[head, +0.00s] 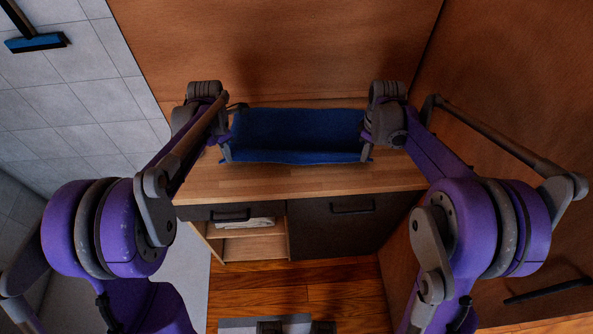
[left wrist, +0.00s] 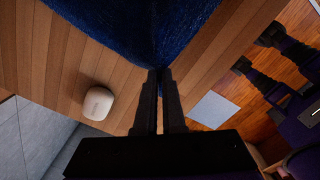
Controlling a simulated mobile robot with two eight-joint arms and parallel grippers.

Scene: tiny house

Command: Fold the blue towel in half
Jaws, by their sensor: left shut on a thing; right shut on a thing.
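The blue towel (head: 295,133) is spread between my two grippers over the wooden counter, with its near edge toward the counter's front. My left gripper (head: 226,152) is shut on the towel's near left corner. In the left wrist view its fingertips (left wrist: 159,72) pinch the edge of the towel (left wrist: 110,22), which bunches at the grip. My right gripper (head: 367,151) is shut on the near right corner. I cannot tell how much of the towel rests on the counter.
The wooden counter (head: 300,181) is bare in front of the towel. A small whitish rounded object (left wrist: 97,103) lies on the counter in the left wrist view. A wooden wall (head: 270,50) stands behind.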

